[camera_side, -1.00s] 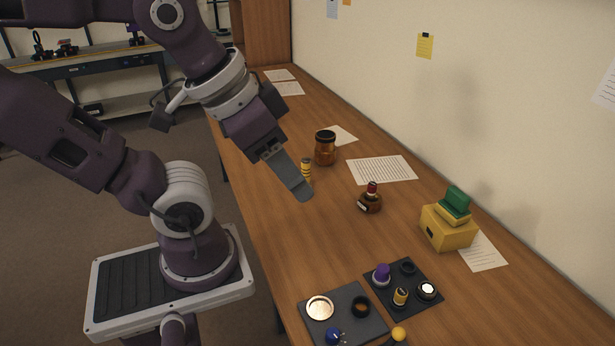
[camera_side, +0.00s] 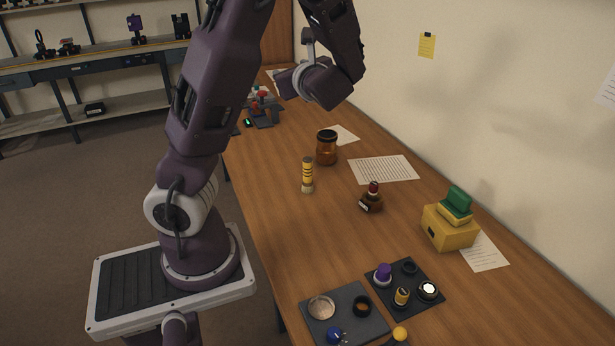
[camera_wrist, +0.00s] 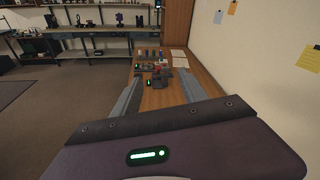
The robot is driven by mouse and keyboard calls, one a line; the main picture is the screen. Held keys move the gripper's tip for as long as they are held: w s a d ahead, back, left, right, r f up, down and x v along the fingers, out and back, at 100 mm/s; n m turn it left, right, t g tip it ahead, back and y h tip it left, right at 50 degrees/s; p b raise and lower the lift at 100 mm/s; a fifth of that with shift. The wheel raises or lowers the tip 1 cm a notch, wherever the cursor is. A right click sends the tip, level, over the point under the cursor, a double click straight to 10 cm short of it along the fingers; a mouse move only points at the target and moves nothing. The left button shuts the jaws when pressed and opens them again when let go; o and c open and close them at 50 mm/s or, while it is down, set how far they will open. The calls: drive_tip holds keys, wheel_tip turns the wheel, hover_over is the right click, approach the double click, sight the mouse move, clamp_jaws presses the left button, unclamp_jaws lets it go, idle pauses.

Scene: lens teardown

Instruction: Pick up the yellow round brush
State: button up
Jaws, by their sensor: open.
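A yellow upright cylinder with dark bands and a pale lower end (camera_side: 307,174) stands on the wooden table in the side view; it looks like the yellow round brush. It cannot be made out in the wrist view. My gripper (camera_wrist: 159,76) is open and empty in the wrist view, its two grey fingers spread wide and pointing down the far length of the table. In the side view my wrist is raised beyond the brush, towards the far end, and the fingers are hidden. Nothing touches the brush.
A brown jar (camera_side: 327,147) stands just behind the brush, and a small brown bottle (camera_side: 371,200) to its right. Red-topped dark items (camera_side: 262,108) sit at the far end.

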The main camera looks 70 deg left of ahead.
sight(307, 170)
drive_tip(key=w+r+m+t+y, duration=0.2)
drive_tip(key=w+m+t, duration=0.1)
drive_tip(key=w+m, duration=0.2)
drive_tip(key=shift+h, duration=0.3)
drive_tip(key=f, duration=3.2)
drive_tip(key=shift+s+a, duration=0.35)
drive_tip(key=shift+s, duration=0.05)
drive_tip(key=x, duration=0.6)
drive_tip(key=shift+w+a, duration=0.25)
drive_tip(key=shift+a, duration=0.15)
clamp_jaws()
